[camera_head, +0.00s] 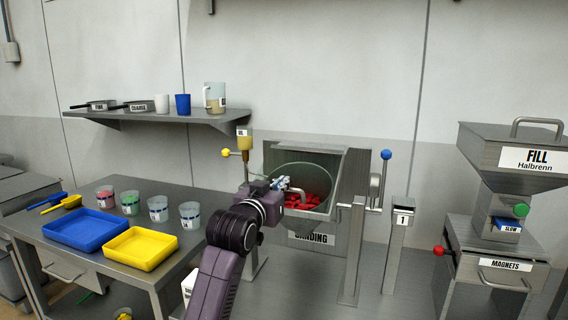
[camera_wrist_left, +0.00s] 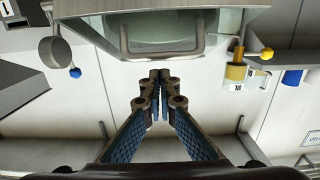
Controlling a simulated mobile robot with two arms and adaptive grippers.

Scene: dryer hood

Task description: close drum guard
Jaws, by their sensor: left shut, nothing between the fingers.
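The drum guard (camera_head: 318,172) is a clear, greenish panel on the grey sanding machine, in the middle of the head view. Red pieces (camera_head: 308,200) lie in the drum below it. I cannot tell exactly how far the guard stands open. Its metal bar handle (camera_wrist_left: 162,52) shows in the wrist view, with the guard's pane (camera_wrist_left: 158,18) behind it. My left gripper (camera_head: 282,184) is in front of the machine, close to the handle. In the wrist view its fingertips (camera_wrist_left: 160,78) are together and empty, just below the handle and apparently not around it. My right gripper is out of view.
An oil bottle (camera_head: 244,143) with a yellow knob stands left of the machine. A crank with a blue knob (camera_head: 386,154) and a post marked 1 (camera_head: 401,217) stand right. A table with a blue tray (camera_head: 87,230), a yellow tray (camera_head: 140,248) and cups is at left.

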